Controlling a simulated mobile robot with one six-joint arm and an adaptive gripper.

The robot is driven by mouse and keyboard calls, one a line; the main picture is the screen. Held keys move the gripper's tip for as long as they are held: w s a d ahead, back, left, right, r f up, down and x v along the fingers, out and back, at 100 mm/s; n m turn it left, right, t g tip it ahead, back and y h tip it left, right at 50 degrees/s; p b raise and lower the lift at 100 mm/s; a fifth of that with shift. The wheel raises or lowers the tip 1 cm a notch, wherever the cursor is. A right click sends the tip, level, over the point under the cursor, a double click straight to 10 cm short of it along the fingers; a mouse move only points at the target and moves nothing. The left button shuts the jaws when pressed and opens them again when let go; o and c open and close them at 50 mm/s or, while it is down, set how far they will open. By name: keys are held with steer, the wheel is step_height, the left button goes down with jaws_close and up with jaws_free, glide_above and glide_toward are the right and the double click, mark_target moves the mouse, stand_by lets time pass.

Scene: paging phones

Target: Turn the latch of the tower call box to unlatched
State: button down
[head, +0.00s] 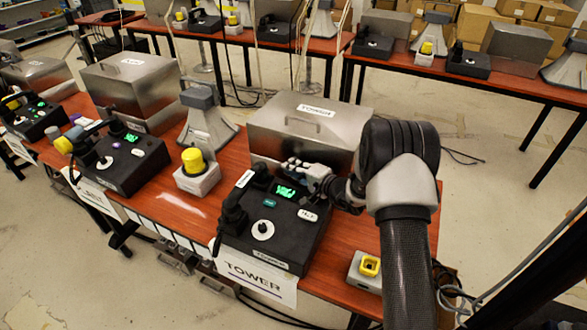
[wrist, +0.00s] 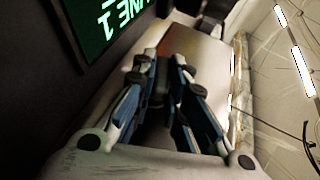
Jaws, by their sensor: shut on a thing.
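The tower call box (head: 310,118) is a grey metal case with a lid handle and a white TOWER label, standing behind the black tower phone (head: 262,248). My gripper (head: 290,166) reaches in from the right, at the front of the box and just behind the phone's green display (head: 285,191). In the wrist view my gripper (wrist: 166,62) has its two blue-and-grey fingers close together, closed on a small dark part, which I take as the latch. The fingers hide most of it, so its angle cannot be told. The display (wrist: 108,25) shows beside the fingers.
A yellow-capped button box (head: 197,180) and a grey horn speaker (head: 206,125) stand left of the call box. A similar phone (head: 125,170) and metal case (head: 130,85) stand further left.

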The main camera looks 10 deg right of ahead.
stand_by(0.5)
steer(key=c, duration=1.6)
jaws_free()
